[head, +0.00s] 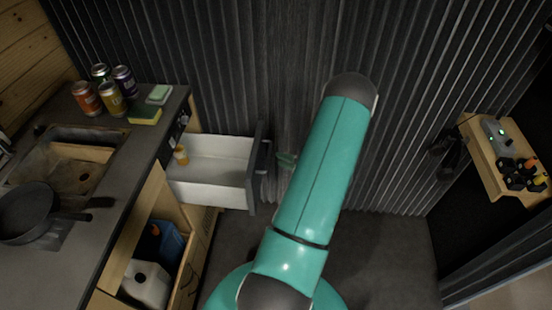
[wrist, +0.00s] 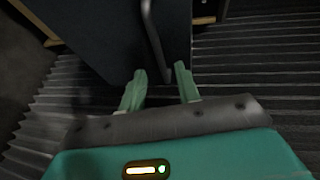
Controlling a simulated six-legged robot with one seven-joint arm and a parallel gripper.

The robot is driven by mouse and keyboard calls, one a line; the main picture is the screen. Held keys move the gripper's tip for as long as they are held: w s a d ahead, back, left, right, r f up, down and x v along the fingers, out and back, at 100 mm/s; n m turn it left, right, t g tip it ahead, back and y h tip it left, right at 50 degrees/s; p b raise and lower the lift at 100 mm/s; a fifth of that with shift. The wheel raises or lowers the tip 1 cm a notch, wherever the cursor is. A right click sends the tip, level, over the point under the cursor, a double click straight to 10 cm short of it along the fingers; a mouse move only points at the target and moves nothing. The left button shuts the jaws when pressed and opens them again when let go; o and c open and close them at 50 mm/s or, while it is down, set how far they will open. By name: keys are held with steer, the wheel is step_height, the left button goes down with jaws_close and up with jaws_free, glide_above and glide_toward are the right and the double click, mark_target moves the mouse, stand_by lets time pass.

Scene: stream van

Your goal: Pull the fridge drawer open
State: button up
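The fridge drawer (head: 215,170) stands out from the counter's end in the head view, its white inside exposed. Its dark front panel (head: 257,170) faces right, with a handle (head: 267,158) on it. In the wrist view, the grey handle bar (wrist: 152,35) runs down the dark panel (wrist: 110,30). My gripper (wrist: 160,72) is open, its green fingers spread, with the bar's lower end between or just beyond the tips. I cannot tell whether they touch.
The counter (head: 120,200) at left holds several cans (head: 104,88), sponges (head: 145,115), a sink (head: 75,165) and a pan (head: 28,212). An open lower compartment (head: 185,275) holds containers. A corrugated wall (head: 230,60) stands behind. A wooden shelf (head: 492,165) is at right.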

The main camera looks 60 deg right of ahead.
steer(key=s+r, duration=0.1)
steer(key=s, duration=0.8)
steer(key=shift+s+a+r, duration=0.15)
steer(key=shift+a+r, duration=0.1)
steer(key=shift+r, duration=0.1)
steer(key=w+a+r+n+g+y, duration=0.9)
steer(key=w+a+r, duration=0.8)
steer(key=w+a, duration=0.25)
steer(key=s+a+r+n+h, duration=0.1)
steer(key=a+r+n+h, duration=0.1)
steer(key=a+r, duration=0.3)
steer(key=s+a+r+n+g+h, duration=0.1)
steer(key=a+r+n+h, duration=0.2)
steer(key=a, duration=1)
steer(key=s+a+r+n+h, duration=0.1)
steer(key=a+r+n+h, duration=0.2)
steer(key=a+r, duration=0.5)
steer(key=shift+a+r+n, duration=0.25)
steer(key=shift+a+n, duration=0.15)
steer(key=shift+a, duration=0.3)
